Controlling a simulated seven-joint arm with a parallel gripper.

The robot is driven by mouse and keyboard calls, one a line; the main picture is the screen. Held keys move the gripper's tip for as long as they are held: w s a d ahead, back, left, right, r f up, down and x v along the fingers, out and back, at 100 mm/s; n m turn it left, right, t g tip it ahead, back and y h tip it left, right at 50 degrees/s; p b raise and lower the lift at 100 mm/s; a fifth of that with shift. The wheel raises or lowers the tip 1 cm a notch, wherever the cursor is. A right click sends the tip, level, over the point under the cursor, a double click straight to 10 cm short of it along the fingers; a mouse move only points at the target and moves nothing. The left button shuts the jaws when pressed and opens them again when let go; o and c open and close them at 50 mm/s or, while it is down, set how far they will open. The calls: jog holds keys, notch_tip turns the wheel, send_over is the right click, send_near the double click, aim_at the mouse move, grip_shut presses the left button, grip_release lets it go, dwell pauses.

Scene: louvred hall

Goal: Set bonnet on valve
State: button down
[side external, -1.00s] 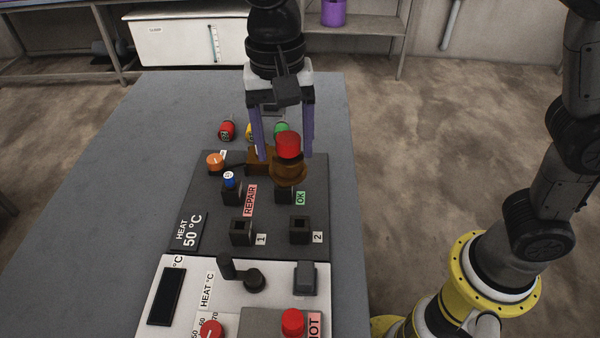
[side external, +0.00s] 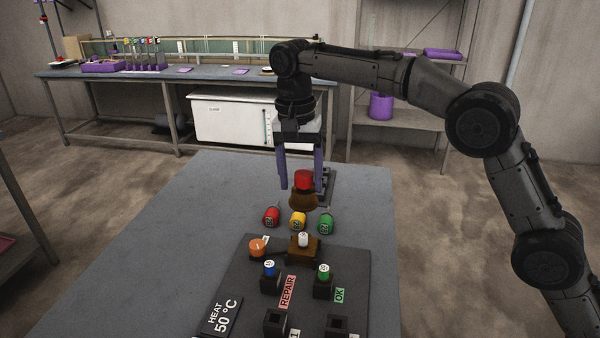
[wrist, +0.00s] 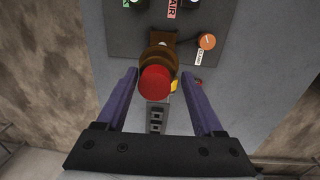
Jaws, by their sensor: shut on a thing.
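The bonnet is a brown bell-shaped piece (side external: 303,202) with a red cap. My gripper (side external: 302,191) is shut on it, with one purple finger on each side. The valve is a brown block (side external: 303,250) with a white stem on the dark panel. In the side view the bonnet is apart from the valve, toward the back of the table. In the wrist view the bonnet's red cap (wrist: 154,83) is between the fingers, and its brown rim overlaps part of the valve (wrist: 162,37). The bonnet's underside is hidden; its exact height is unclear.
Red (side external: 271,216), yellow (side external: 298,221) and green (side external: 326,223) tagged pieces lie behind the panel. An orange knob (side external: 258,247) is left of the valve. Blue-ringed (side external: 269,269) and green-ringed (side external: 324,271) pieces stand in front. The table's left side (side external: 190,230) is clear.

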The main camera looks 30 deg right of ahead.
send_over(302, 234)
jog(key=shift+a+f, duration=0.1)
jog(key=shift+f, duration=2.85)
jog(key=shift+f, duration=0.2)
jog(key=shift+f, duration=2.35)
grip_release()
jog(key=shift+a+r, duration=0.1)
jog(key=shift+r, duration=2.4)
jog(key=r, duration=1.2)
jog(key=shift+w+a, duration=0.25)
jog(key=shift+w, duration=0.1)
